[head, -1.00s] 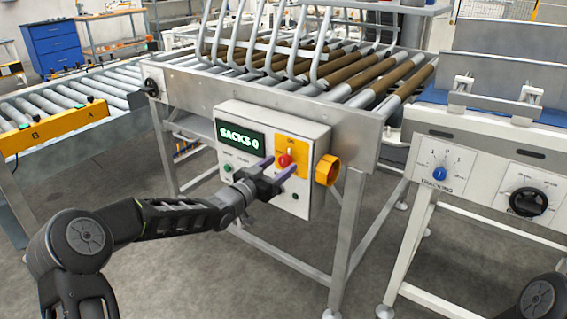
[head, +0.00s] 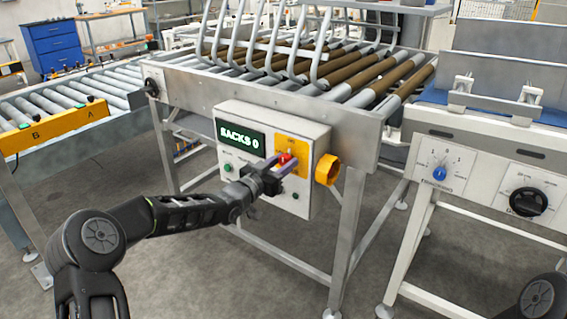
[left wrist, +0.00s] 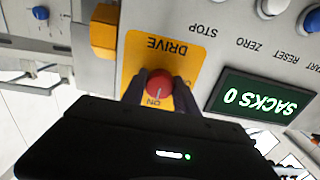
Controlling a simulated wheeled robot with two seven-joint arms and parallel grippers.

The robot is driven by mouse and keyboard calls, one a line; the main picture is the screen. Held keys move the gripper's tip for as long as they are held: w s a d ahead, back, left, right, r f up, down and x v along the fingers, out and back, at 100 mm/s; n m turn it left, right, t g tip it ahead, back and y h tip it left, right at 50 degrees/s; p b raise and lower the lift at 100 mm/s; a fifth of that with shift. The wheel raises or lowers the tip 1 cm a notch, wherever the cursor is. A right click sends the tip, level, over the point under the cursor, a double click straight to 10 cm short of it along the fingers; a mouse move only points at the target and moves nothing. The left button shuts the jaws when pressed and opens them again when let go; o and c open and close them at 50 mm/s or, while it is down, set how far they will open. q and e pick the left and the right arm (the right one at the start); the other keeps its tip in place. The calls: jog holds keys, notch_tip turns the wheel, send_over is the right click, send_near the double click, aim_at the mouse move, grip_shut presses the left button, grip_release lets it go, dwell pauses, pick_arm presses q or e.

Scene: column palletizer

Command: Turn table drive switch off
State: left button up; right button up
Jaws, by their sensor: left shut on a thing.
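The drive switch is a red knob (head: 286,158) on a yellow plate (head: 305,151) on the white control box. In the left wrist view the red knob (left wrist: 159,83) sits on the yellow plate (left wrist: 187,50), marked DRIVE and ON, and the picture is upside down. My left gripper (head: 282,164) is shut on the red knob, with one finger on each side of it. Its dark fingers (left wrist: 160,92) hide part of the knob's sides and the plate's lower edge in the wrist view. My right gripper is not in view.
A green display (head: 240,138) reads SACKS 0. A yellow-orange block (head: 328,170) sticks out from the box's right side. The roller table (head: 270,95) stands above. A white panel with a blue TRACKING knob (head: 439,173) and black dial (head: 528,201) is at right.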

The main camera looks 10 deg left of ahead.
pick_arm(q)
grip_shut()
jog(key=shift+n, duration=0.3)
jog(key=n, duration=1)
jog(key=shift+p, duration=0.4)
jog(key=n, duration=0.4)
jog(key=shift+f+b, duration=0.1)
jog(key=shift+b, duration=0.2)
jog(key=shift+n+b, duration=0.6)
jog(key=shift+n, duration=1.2)
